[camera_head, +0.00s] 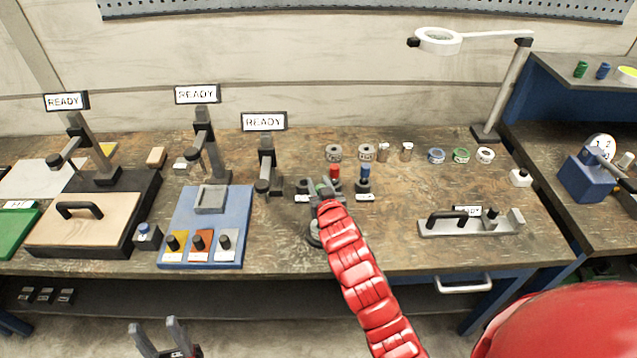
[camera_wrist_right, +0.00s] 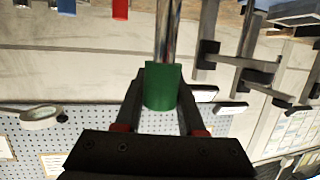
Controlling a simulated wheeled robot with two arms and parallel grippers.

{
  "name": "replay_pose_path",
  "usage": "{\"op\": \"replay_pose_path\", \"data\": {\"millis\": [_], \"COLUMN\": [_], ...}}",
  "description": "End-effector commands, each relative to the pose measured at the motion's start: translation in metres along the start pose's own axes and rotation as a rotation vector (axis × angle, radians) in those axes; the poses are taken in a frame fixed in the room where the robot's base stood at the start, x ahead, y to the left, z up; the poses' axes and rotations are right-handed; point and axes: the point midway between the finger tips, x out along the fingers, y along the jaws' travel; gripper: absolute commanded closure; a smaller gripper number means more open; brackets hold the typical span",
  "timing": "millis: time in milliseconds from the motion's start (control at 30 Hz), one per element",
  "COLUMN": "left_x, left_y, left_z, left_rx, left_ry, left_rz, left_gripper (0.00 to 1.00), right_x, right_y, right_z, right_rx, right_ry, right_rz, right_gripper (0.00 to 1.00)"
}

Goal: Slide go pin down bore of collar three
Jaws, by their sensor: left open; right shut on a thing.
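The go pin appears to be the green-handled pin (camera_wrist_right: 162,88) with a bright metal shaft (camera_wrist_right: 169,35). My right gripper (camera_wrist_right: 162,78) is shut on its green handle in the right wrist view. In the head view my right gripper (camera_head: 325,197) is over the middle of the bench, with a bit of green showing beside it. A round grey part (camera_head: 314,234) below it is mostly hidden; I cannot tell whether it is collar three. Two grey ring-shaped collars (camera_head: 334,153) (camera_head: 366,153) stand further back. My left gripper (camera_head: 165,335) is open and empty, low in front of the bench.
A red-handled pin (camera_head: 335,173) and a blue-handled pin (camera_head: 365,174) stand just behind my right gripper. A black stand (camera_head: 267,170) with a READY sign is close on the left. A blue tray (camera_head: 178,222) lies further left. The bench right of the gripper has free room.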

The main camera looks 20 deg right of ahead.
Motion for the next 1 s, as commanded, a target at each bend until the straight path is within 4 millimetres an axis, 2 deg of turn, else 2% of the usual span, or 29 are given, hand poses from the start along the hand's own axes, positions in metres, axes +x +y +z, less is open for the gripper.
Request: {"op": "replay_pose_path", "data": {"millis": [100,367,1000], "left_x": [-0.014,-0.029,-0.031], "left_y": [0.001,0.002,0.002], "left_z": [0.002,0.005,0.005], "left_rx": [0.0,0.0,0.0], "left_ry": [0.0,0.0,0.0], "left_rz": [0.0,0.0,0.0], "left_gripper": [0.5,0.5,0.5], "right_x": [0.004,0.01,0.011], "right_y": [0.0,0.0,0.0], "right_z": [0.017,0.038,0.041], "right_rx": [0.0,0.0,-0.001], "right_ry": [0.0,-0.001,0.001], "right_rz": [0.0,0.0,0.0], "right_gripper": [1.0,1.0,1.0]}}
